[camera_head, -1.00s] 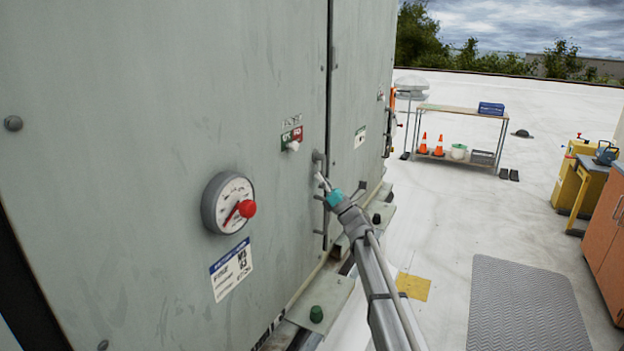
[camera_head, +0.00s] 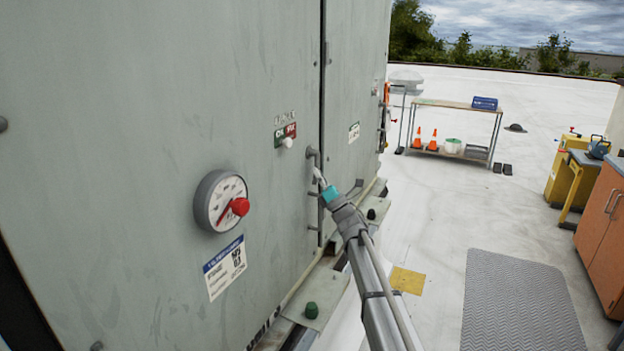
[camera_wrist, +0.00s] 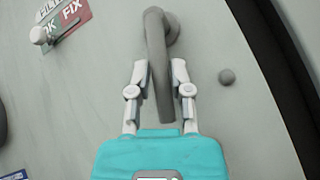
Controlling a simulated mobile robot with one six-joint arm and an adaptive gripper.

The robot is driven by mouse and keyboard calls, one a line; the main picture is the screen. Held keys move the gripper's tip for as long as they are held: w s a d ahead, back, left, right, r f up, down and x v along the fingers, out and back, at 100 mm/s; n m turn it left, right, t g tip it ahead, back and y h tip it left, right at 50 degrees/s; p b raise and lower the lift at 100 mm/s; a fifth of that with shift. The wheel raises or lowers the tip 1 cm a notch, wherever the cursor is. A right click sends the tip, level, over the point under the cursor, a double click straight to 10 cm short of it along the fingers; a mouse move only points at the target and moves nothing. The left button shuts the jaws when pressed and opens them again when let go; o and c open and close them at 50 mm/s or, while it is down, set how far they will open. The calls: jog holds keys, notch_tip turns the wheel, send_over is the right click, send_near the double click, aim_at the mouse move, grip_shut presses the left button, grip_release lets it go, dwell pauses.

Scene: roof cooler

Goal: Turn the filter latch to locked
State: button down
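A grey bent handle (camera_head: 312,155) sits on the cabinet door beside the vertical seam; it appears to be the filter latch. In the wrist view this handle (camera_wrist: 158,60) hangs down from its round pivot, leaning slightly right toward its lower end. My gripper (camera_head: 319,177) is at the handle. In the wrist view, the two pale fingers of my gripper (camera_wrist: 160,72) stand one on each side of the handle. They are close to it, but I cannot tell if they press on it. No lock marking is readable beside the handle.
A green-red OK/FIX label with a white knob (camera_head: 287,142) is left of the handle. A dial gauge (camera_head: 208,205) with a red knob is lower left. Open roof lies right, with a cart (camera_head: 455,104) far back.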

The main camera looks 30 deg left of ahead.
jog(key=d+r+m+t+h, duration=0.15)
jog(key=d+m+t, duration=0.25)
jog(key=m+t, duration=0.6)
jog(key=s+f+m+t+h, duration=0.2)
jog(key=s+m+h, duration=0.3)
jog(key=m, duration=0.6)
jog(key=s+f+m+t+h+b, duration=0.1)
jog(key=s+m+t+h, duration=0.3)
jog(key=m+h, duration=0.4)
jog(key=s+a+f+m+t+h+b, duration=0.1)
jog(key=s+f+m+t+h, duration=0.2)
jog(key=m, duration=1.2)
jog(key=s+t+h, duration=0.1)
jog(key=s+h, duration=0.2)
jog(key=h, duration=0.1)
jog(key=shift+f, duration=0.4)
jog(key=shift+a+r, duration=0.1)
jog(key=shift+a, duration=0.05)
